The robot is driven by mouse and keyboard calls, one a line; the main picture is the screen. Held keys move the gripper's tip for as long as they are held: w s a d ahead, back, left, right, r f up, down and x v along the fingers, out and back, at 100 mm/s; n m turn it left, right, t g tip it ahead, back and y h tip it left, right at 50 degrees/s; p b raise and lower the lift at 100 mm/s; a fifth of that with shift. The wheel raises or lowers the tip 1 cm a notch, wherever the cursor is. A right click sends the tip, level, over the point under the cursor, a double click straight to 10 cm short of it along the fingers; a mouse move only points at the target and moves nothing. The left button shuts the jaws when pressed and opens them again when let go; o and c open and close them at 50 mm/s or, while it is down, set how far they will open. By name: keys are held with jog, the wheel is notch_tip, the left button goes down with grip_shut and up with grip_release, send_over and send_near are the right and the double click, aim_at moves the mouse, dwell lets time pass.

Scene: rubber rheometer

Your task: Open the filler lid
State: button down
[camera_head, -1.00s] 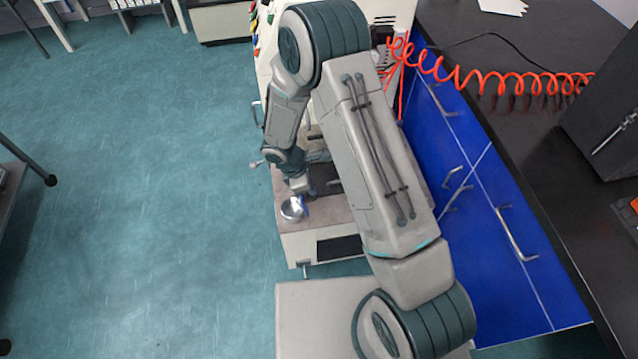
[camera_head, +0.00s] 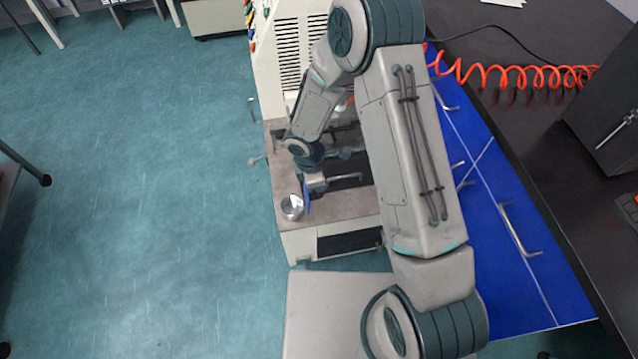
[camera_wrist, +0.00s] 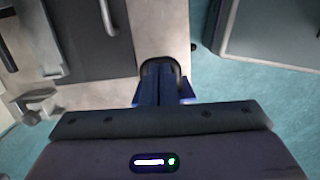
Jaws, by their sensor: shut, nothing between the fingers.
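A small round silver fitting (camera_head: 292,208), which looks like the filler, sits at the front left corner of the machine's brown top (camera_head: 345,206). Whether its lid is raised or closed is too small to tell. My gripper (camera_head: 307,196) is just right of the fitting, blue fingers pointing down, and is shut and empty. In the wrist view my gripper (camera_wrist: 165,80) shows its two blue fingers together. A dark rounded rim (camera_wrist: 160,64) shows behind them, partly hidden; I cannot tell whether they touch it.
The beige machine body (camera_head: 285,60) with vents rises behind the top. A metal handle (camera_wrist: 106,18) lies on a dark plate (camera_wrist: 88,40) near the fingers. Blue cabinets (camera_head: 500,250) and a black bench (camera_head: 530,100) stand right.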

notch_tip(320, 180, up, 13)
jog(key=a+p, duration=0.2)
jog(key=a, duration=0.1)
jog(key=shift+s+p, duration=0.25)
jog(key=shift+p, duration=0.15)
jog(key=s+d+r+m+t+p, duration=0.1)
jog(key=s+d+r+m+p, duration=0.1)
jog(key=d+r+m, duration=0.45)
jog(key=s+d+r+m+p, duration=0.1)
jog(key=d+r+m, duration=0.3)
jog(key=d+r, duration=0.55)
jog(key=s+d+r+m+t+y+p, duration=0.1)
jog(key=s+d+r+m+p, duration=0.2)
jog(key=s+r+m, duration=0.7)
notch_tip(320, 180, up, 4)
jog(key=shift+s+d+f+t+y, duration=0.2)
jog(key=shift+s+d+t+y, duration=0.15)
jog(key=shift+s+d, duration=0.4)
